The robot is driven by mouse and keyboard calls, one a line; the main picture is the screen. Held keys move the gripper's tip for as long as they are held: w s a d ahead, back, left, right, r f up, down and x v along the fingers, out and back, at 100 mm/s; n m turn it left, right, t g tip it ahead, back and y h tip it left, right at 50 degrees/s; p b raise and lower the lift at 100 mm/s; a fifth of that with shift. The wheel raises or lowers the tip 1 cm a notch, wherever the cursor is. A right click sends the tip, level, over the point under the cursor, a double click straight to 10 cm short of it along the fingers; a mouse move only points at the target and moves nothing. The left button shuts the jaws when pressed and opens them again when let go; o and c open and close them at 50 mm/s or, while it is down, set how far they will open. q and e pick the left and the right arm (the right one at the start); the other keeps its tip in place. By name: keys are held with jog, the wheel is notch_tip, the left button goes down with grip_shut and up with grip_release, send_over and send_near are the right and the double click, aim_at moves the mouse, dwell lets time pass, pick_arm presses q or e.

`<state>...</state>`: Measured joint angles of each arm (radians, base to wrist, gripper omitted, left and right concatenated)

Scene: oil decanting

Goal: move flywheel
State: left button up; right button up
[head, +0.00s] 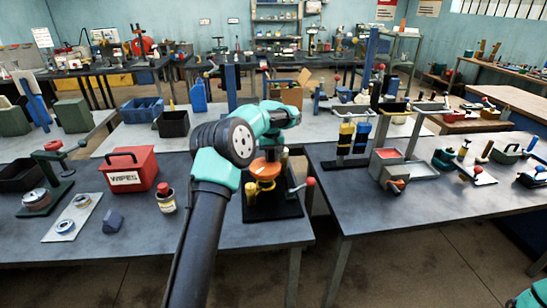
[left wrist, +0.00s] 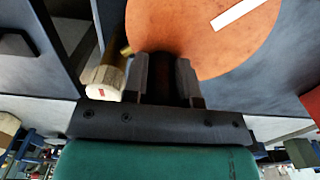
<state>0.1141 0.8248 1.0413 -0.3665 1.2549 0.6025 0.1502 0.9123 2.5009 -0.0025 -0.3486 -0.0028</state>
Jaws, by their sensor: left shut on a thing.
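The flywheel, an orange disc (head: 265,169) with a white stripe, is at the black stand (head: 283,209) near the right end of the left front table. It fills the upper part of the left wrist view (left wrist: 235,35). My left gripper (left wrist: 168,65) is shut on the flywheel at its near edge; a dark gap shows between the fingers. In the head view my left arm and wrist hide the fingers and part of the stand. I cannot tell whether the flywheel touches the stand. My right gripper is not in view.
A brass post (head: 251,193) and a red-knobbed lever (head: 310,182) stand close to the flywheel. A cream-ended brass cylinder (left wrist: 104,82) is left of my fingers. A red WIPES box (head: 128,169) and red-capped bottle (head: 166,199) stand left. A gap separates the front tables.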

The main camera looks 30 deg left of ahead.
aim_at(264, 159)
pick_arm(q)
jog(key=n, duration=0.1)
jog(key=a+n, duration=0.1)
jog(key=n, duration=0.1)
jog(key=shift+s+a+n, duration=0.1)
jog(key=shift+a+n, duration=0.15)
jog(key=shift+n, duration=0.15)
jog(key=shift+s+a+n, duration=0.15)
jog(key=shift+a+n, duration=0.2)
jog(key=shift+n, duration=0.6)
jog(key=shift+s+a+n, duration=0.15)
jog(key=shift+a+n, duration=0.15)
jog(key=shift+n, duration=0.65)
jog(key=o, duration=0.9)
notch_tip(264, 159, up, 18)
jog(key=shift+f, duration=0.25)
